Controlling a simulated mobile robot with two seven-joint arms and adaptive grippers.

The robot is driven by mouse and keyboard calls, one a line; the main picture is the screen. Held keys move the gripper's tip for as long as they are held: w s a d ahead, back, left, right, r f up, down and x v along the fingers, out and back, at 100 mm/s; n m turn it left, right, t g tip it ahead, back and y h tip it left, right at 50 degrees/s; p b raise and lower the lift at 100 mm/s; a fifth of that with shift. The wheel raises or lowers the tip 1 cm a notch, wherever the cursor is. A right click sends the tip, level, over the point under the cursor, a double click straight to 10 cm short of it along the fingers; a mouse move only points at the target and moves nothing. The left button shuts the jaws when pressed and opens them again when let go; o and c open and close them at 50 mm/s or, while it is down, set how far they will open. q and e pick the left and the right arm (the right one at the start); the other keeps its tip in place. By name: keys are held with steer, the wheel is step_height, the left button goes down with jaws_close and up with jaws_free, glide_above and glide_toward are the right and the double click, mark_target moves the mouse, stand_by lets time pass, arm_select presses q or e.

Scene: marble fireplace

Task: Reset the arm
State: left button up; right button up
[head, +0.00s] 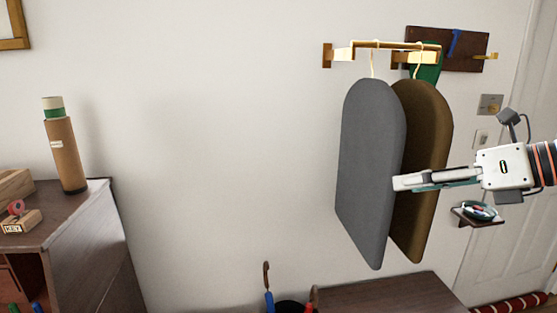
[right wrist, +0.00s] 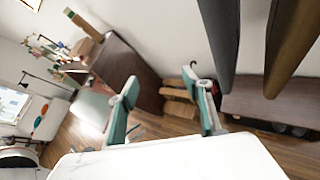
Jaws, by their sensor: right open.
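My right gripper (head: 398,183) comes in from the right of the head view and points left. Its fingertips overlap the lower part of a brown hanging panel (head: 428,130) and end close to the edge of a grey hanging panel (head: 371,150). I cannot tell whether it touches either one. In the right wrist view the two green-padded fingers (right wrist: 165,98) stand apart with nothing between them. Both panels hang from a brass rail (head: 390,45). Their lower ends also show at the upper right of the wrist view. My left gripper is not in view.
A dark cabinet (head: 85,240) with a cardboard tube (head: 66,155) stands at left. A dark wood bench (head: 390,292) lies below the panels. A small wall shelf (head: 480,219) with a dish is under my right arm. A white door (head: 520,240) is at far right. The wall between is clear.

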steer(key=a+f+m+t+y, duration=0.1)
steer(key=a+f+m+y, duration=0.8)
steer(key=a+f, duration=0.3)
steer(key=s+d+f+m+t+h, duration=0.25)
steer(key=f+m+h, duration=0.35)
steer(key=f+m, duration=0.65)
steer(key=s+d+f+m+t+h, duration=0.1)
steer(key=d+f+m+t+h, duration=0.15)
steer(key=f+m+h, duration=0.9)
steer(key=s+f+m+g+y, duration=0.1)
steer(key=s+f+g, duration=0.1)
steer(key=s+f, duration=0.5)
steer(key=s+a+f+m+g+y, duration=0.1)
steer(key=s+f, duration=0.6)
steer(key=f, duration=0.7)
steer(key=shift+a+f+m+g, duration=0.25)
steer(key=shift+m+g, duration=0.25)
steer(key=shift+g, duration=0.2)
